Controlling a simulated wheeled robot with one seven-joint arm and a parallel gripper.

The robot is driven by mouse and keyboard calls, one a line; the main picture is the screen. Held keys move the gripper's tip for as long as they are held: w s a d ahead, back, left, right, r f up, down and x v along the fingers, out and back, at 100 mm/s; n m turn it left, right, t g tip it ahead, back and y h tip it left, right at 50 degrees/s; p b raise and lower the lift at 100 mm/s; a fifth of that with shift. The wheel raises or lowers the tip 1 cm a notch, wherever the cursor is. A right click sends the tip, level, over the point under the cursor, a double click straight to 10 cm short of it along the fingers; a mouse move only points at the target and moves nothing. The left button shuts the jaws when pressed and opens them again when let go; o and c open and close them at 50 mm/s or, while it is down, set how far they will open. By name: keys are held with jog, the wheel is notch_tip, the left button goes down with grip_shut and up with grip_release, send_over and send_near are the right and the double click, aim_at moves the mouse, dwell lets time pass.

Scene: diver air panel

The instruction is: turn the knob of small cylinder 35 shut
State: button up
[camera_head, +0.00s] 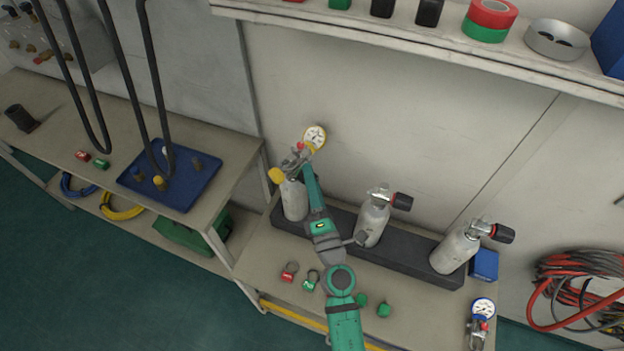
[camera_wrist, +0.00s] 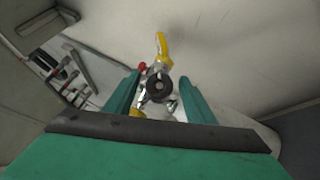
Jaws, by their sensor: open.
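Three small grey cylinders stand in a black rack (camera_head: 408,262); their numbers cannot be read. The left cylinder (camera_head: 294,203) has a yellow knob (camera_head: 276,175) on its left and a fitting with a yellow-rimmed gauge (camera_head: 315,136) at its top. The middle cylinder (camera_head: 371,226) and right cylinder (camera_head: 452,254) carry black knobs with red rings. My gripper is open at the left cylinder's valve, its end mostly hidden in the head view. In the wrist view, my gripper (camera_wrist: 161,82) has its green fingers apart on either side of a dark round part (camera_wrist: 159,89) of the metal fitting.
Red and green tags (camera_head: 289,271) and green caps (camera_head: 383,310) lie before the rack. A second gauge (camera_head: 483,308) sits at the bench's right end. A blue tray (camera_head: 190,200) is on the left bench. A shelf (camera_head: 420,36) juts from the wall above.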

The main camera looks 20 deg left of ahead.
jog(key=c, duration=1)
jog(key=shift+c, duration=0.2)
jog(key=shift+a, duration=0.1)
jog(key=shift+m+g+h, duration=0.4)
jog(key=shift+m+h, duration=0.3)
jog(key=shift+m, duration=0.4)
jog(key=shift+s, duration=0.1)
jog(key=shift+r+m+g, duration=0.1)
jog(key=shift+m+g, duration=0.3)
jog(key=shift+m, duration=0.3)
jog(key=shift+m+g+h, duration=0.4)
jog(key=shift+m+h, duration=0.1)
jog(key=shift+m, duration=0.1)
